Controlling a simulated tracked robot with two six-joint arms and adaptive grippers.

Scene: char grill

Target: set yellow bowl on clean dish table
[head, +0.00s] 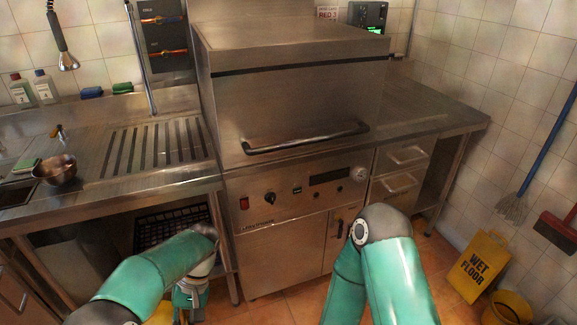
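The clean dish table is probably the bare steel table (432,108) to the right of the dishwasher. My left gripper (190,300) is low at the bottom edge, in front of the left counter and mostly cut off or hidden by my arm. A small patch of yellow (181,316) shows beside it at the bottom edge. It may be part of the yellow bowl, but I cannot tell whether the gripper holds it. My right arm folds downward at bottom centre; its gripper is out of frame.
A closed hood dishwasher (290,95) with a front handle stands between the tables. The ribbed left counter (155,148) bears a metal bowl (55,170) near the sink. A dark rack (170,228) sits below. A wet-floor sign (481,266) and yellow bucket (506,308) stand right.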

